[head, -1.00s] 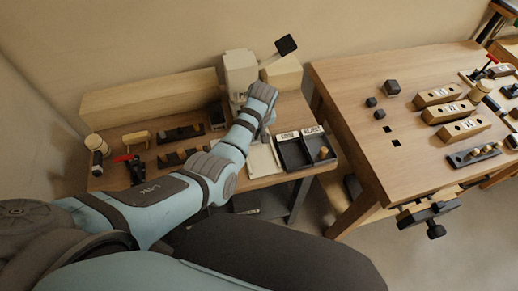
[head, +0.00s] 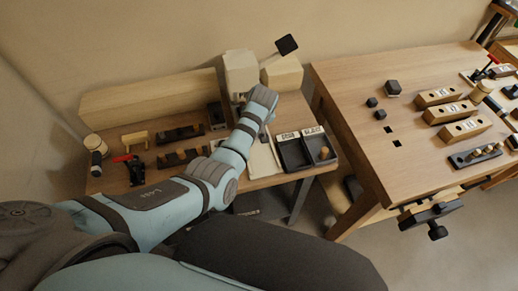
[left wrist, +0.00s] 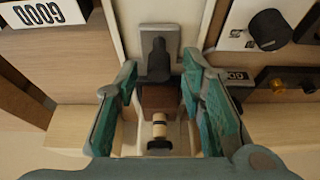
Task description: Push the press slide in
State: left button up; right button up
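The pale press (head: 240,72) stands at the back of the left bench, with a black-tipped lever (head: 286,45) rising to its right. My left wrist and forearm cover its front in the head view. In the left wrist view, a grey metal plate with a dark upright piece (left wrist: 157,55) lies ahead, and a brown block (left wrist: 160,98) with a cream knob lies nearer. I cannot tell which of these is the slide. My left gripper (left wrist: 160,75) is open, its fingers on either side of these parts. Contact cannot be told. My right gripper is not in view.
A two-part dark tray (head: 303,155) with labels stands right of the press, with a small knob in its right part. Dark fixtures (head: 180,134) and a red-handled clamp (head: 134,168) stand left. A long wooden block (head: 150,98) lies behind them.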

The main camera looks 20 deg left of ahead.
pick_arm(q)
jog(key=p+v, duration=0.7)
dwell(0.5)
jog(key=shift+d, duration=0.1)
